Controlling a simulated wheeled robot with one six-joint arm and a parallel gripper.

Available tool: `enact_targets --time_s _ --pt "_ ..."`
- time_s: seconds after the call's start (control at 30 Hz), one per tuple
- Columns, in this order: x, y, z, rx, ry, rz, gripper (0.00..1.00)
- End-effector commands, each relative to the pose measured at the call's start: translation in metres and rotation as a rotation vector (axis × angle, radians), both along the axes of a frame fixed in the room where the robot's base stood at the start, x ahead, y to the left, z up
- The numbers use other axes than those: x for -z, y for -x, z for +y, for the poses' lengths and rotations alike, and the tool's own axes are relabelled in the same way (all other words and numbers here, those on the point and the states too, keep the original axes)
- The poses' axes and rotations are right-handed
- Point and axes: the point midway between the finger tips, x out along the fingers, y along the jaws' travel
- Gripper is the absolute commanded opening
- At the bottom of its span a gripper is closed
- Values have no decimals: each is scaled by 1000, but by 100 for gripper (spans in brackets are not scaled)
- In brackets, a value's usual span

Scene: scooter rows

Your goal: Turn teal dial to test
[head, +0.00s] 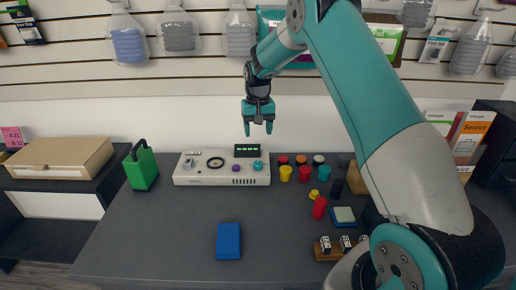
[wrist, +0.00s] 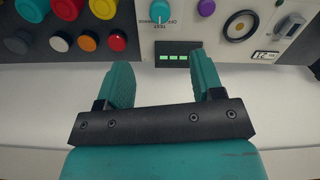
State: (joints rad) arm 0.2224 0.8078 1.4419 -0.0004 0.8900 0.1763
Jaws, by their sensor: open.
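The teal dial (head: 257,165) sits near the right end of a white control panel (head: 200,178), under a small dark display (head: 247,151) with green segments. In the wrist view the teal dial (wrist: 160,12) is at the top edge, partly cut off. Small lettering beside it shows upside down and includes OFF and TEST; the dial's exact setting is too small to tell. My gripper (head: 257,131) points down above the panel, apart from the dial. In the wrist view my gripper (wrist: 163,65) is open and empty, the dial lying beyond its fingertips.
A purple knob (head: 236,168) is left of the dial. Several coloured caps, including a yellow one (head: 286,173), stand right of the panel. A green container (head: 141,167) stands left of it. A blue block (head: 228,241) lies in front, with bare dark counter (head: 160,240) around it.

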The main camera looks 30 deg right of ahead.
Motion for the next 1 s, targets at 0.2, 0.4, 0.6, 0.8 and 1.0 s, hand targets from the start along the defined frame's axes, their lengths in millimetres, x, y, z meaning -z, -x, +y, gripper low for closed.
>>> enact_targets --time_s 0.2,0.4,0.6,0.8,1.0 --pt "-33 -1 0 0 1 -2 61" --pt "-42 0 0 0 0 1 61" --pt "-42 0 0 0 0 1 61" --pt "-41 0 0 0 0 0 61" --pt "-56 7 18 -46 -8 -11 61"
